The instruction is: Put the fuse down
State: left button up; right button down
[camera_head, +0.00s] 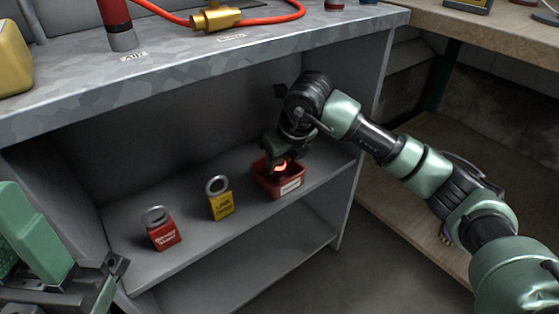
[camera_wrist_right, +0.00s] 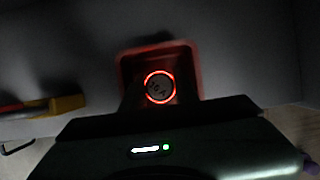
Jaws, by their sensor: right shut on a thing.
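The fuse (camera_wrist_right: 159,87) shows in the right wrist view as a dark round face with a glowing red ring. In the head view its red glow (camera_head: 281,168) shows at the red bin. My right gripper (camera_head: 279,157) is shut on it and points down over the bin. The red bin (camera_head: 291,190) is a small open tray with a white label on the shelf; it also shows in the right wrist view (camera_wrist_right: 188,55). I cannot tell whether the fuse touches the bin's floor. My left gripper (camera_head: 112,272) is partly in view at lower left; its jaws are unclear.
On the same shelf (camera_head: 190,252) stand a yellow padlock (camera_head: 221,206) and a red padlock (camera_head: 162,236), left of the bin. The grey worktop (camera_head: 185,62) overhangs the shelf, and a side panel (camera_head: 367,90) closes its right side. A wooden bench (camera_head: 500,35) stands at right.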

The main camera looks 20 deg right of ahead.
jog(key=c, duration=1.1)
grip_release()
